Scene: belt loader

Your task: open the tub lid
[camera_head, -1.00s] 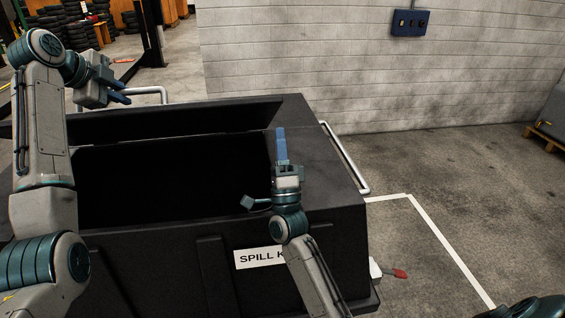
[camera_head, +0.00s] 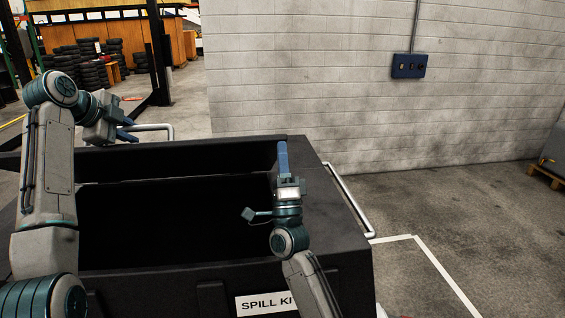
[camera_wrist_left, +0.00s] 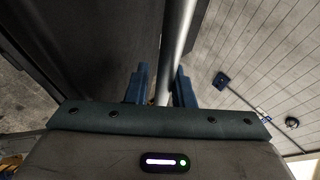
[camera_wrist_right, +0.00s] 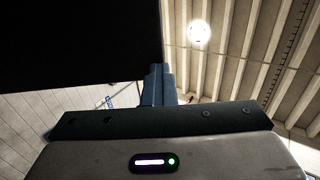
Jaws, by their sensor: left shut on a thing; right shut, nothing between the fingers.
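The black tub (camera_head: 348,262), marked SPILL KIT, fills the middle of the head view. Its top shows a large dark opening. A black panel (camera_head: 180,158), which looks like the lid, lies along the far side; its exact angle is hard to tell. My left gripper (camera_head: 130,130) is at the far left, shut on a silver bar (camera_head: 160,127). In the left wrist view the bar (camera_wrist_left: 178,45) runs between the fingers (camera_wrist_left: 163,85), beside a black surface. My right gripper (camera_head: 282,150) is shut and empty, fingers up, in front of the tub's right part. A dark surface (camera_wrist_right: 70,40) fills the upper left of the right wrist view.
A second silver bar (camera_head: 350,205) runs along the tub's right side. A block wall (camera_head: 300,80) with a blue switch box (camera_head: 409,66) stands behind. The floor (camera_head: 470,220) at right is clear, with white lines. A pallet (camera_head: 546,176) is at the far right.

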